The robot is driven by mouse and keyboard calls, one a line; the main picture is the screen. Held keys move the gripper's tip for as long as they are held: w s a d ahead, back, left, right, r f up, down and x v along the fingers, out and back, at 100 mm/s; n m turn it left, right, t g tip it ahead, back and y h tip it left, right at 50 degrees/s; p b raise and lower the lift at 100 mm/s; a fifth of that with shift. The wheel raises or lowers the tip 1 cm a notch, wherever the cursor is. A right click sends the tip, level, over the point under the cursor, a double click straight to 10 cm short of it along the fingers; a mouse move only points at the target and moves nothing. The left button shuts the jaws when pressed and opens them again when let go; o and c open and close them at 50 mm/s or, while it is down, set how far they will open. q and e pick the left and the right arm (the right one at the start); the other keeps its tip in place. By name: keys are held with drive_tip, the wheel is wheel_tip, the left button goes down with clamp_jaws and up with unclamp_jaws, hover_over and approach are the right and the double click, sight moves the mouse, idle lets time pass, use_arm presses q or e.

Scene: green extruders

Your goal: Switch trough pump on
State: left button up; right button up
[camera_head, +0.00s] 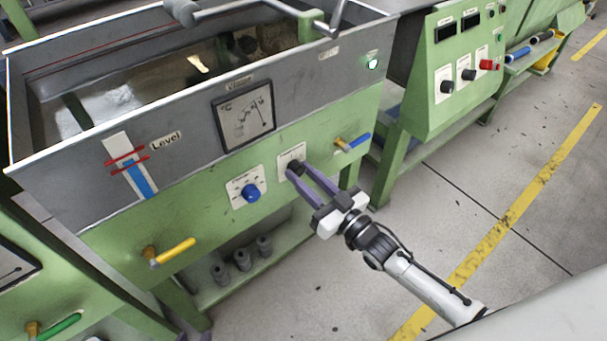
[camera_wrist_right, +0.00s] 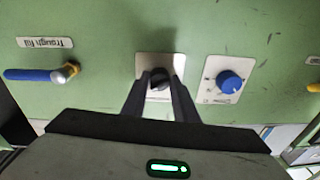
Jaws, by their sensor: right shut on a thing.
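A black knob (camera_head: 297,167) on a white plate sits on the green front panel of the trough (camera_head: 330,112). My right gripper (camera_head: 296,170) reaches it from the front, with its two purple fingers closed on the knob's sides. In the right wrist view the black knob (camera_wrist_right: 160,79) is between the fingertips, and its plate (camera_wrist_right: 148,66) shows around it. The plate's markings are partly covered and too small to read. A small green light (camera_head: 373,64) glows on the trough's upper right. Purple tips, apparently of my left gripper (camera_head: 194,335), barely show at the bottom edge.
A blue knob (camera_head: 250,193) is left of the black knob. A blue-handled valve (camera_head: 354,141) is to its right, and a yellow-handled valve (camera_head: 173,251) is lower left. A green control cabinet (camera_head: 468,55) stands at the right. The floor (camera_head: 420,220) in front is clear.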

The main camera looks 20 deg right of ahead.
drive_tip(key=shift+d, duration=0.1)
use_arm(q)
drive_tip(key=shift+s, duration=0.1)
use_arm(e)
drive_tip(key=o, duration=1)
use_arm(q)
drive_tip(key=shift+s+a+r+p, duration=0.1)
drive_tip(key=shift+r+p, duration=0.1)
drive_tip(key=shift+p, duration=0.5)
use_arm(e)
drive_tip(key=v, duration=1)
drive_tip(key=shift+s, duration=0.15)
use_arm(q)
drive_tip(key=shift+r, duration=0.1)
